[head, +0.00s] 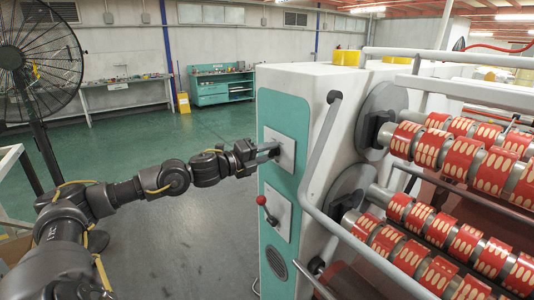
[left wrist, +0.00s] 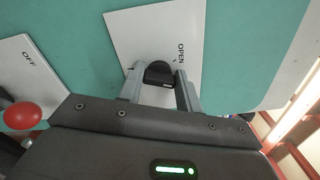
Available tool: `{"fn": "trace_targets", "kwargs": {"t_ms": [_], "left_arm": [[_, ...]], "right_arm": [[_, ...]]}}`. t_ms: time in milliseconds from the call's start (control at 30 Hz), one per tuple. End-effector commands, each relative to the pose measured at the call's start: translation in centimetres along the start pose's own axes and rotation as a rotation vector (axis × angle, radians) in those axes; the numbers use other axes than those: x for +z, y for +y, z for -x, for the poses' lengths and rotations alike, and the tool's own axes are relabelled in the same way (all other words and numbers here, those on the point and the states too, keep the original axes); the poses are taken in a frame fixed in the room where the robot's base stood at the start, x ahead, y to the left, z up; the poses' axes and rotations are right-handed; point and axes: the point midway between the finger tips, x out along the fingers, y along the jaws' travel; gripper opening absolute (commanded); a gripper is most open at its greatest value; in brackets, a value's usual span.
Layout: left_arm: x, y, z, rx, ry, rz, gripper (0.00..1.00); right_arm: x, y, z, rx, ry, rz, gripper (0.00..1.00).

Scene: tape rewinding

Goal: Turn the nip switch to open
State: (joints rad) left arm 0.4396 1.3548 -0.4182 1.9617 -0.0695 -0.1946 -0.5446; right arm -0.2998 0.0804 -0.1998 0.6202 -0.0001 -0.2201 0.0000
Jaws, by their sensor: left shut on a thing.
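The nip switch is a black knob (left wrist: 159,73) on a white plate (left wrist: 118,32) marked OPEN, on the teal side panel of the machine. My left gripper (left wrist: 163,88) is shut on the knob, with one grey finger on each side of it. In the head view my left gripper (head: 272,151) reaches the upper white plate (head: 287,147), and its fingers hide most of the knob. The OPEN label stands beside the knob in the left wrist view. My right gripper is not in view.
Below the switch is a second white plate (head: 278,222) with a red-ball lever (head: 262,201); an OFF label shows in the left wrist view (left wrist: 28,58). A grey rail (head: 312,172) bends along the machine edge. Rollers with red tape rolls (head: 430,147) are at right.

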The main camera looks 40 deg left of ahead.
Motion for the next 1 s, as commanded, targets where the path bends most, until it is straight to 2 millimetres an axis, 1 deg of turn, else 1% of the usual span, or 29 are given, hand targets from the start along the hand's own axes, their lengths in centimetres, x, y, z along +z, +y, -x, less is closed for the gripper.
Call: {"fn": "trace_targets", "kwargs": {"t_ms": [267, 600, 800, 1000], "left_arm": [[0.0, 0.1, 0.0, 0.002, 0.000, 0.248, 0.12], [0.0, 0.1, 0.0, 0.003, 0.000, 0.564, 0.12], [-0.1, 0.1, 0.0, 0.002, 0.000, 0.717, 0.12], [-0.1, 0.2, 0.0, 0.001, 0.001, 0.826, 0.12]], "right_arm": [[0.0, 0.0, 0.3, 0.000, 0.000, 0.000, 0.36], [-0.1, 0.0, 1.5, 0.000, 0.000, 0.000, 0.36], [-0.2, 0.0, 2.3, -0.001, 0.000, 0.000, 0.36], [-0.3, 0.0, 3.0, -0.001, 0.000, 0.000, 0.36]]}}
